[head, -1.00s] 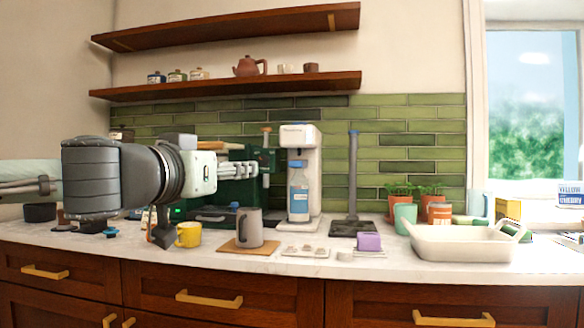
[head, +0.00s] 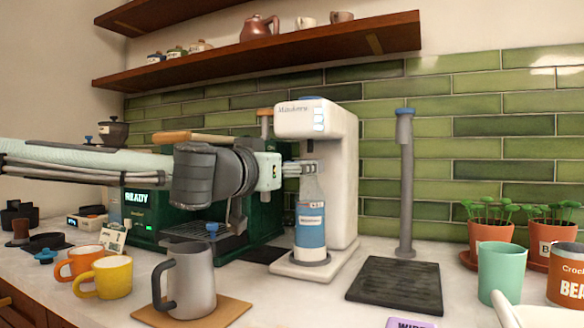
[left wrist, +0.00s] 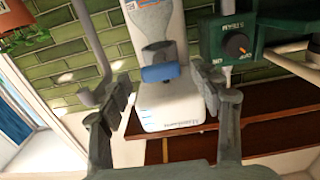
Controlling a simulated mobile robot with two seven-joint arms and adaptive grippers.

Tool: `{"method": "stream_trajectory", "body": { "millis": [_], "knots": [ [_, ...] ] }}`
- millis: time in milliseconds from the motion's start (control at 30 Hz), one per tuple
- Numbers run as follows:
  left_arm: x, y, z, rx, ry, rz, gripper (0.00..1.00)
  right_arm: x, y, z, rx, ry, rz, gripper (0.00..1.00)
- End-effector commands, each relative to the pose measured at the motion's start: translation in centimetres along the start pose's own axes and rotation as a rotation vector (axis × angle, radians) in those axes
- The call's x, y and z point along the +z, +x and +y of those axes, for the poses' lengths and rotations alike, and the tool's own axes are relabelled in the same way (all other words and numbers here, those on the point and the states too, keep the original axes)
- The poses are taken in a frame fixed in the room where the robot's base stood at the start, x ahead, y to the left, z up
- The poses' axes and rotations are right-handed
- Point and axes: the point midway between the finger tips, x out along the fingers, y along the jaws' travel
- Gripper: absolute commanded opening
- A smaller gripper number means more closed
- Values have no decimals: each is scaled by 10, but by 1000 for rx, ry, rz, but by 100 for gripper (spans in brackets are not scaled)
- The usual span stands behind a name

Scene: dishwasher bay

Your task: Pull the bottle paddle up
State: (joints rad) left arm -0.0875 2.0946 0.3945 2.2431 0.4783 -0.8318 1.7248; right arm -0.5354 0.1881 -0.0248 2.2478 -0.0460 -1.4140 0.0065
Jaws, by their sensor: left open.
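The white soda machine (head: 345,180) stands on the counter. A clear bottle with a blue label (head: 310,225) is upright in its front. My left gripper (head: 303,168) reaches in from the left and overlaps the bottle's neck below the machine's head. In the left wrist view, which is upside down, the open left gripper (left wrist: 166,92) has its fingers on either side of the machine's front. A blue paddle-like block on a dark mount (left wrist: 160,73) sits between the fingers, by the bottle neck (left wrist: 150,20). I cannot tell whether the fingers touch it. My right gripper is not in view.
A green coffee machine (head: 155,205) is left of the soda machine. A grey mug (head: 190,280) on a cork mat and a yellow mug (head: 107,277) stand in front. A shelf (head: 260,48) hangs above.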

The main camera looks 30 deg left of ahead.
Motion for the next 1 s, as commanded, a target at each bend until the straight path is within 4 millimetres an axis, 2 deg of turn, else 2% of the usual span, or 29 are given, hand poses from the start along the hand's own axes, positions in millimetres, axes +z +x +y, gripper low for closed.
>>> {"method": "stream_trajectory", "body": {
  "millis": [133,400,900,933,1000],
  "knots": [
    [0,10,0,0,1,0,64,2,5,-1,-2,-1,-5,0],
    [0,12,0,1,-1,1,64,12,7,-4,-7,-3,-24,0],
    [0,12,0,0,0,1,3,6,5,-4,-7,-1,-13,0],
    [0,12,0,0,-1,1,0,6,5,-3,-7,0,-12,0],
    [0,12,0,0,0,1,0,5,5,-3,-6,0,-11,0]
  ]
}}
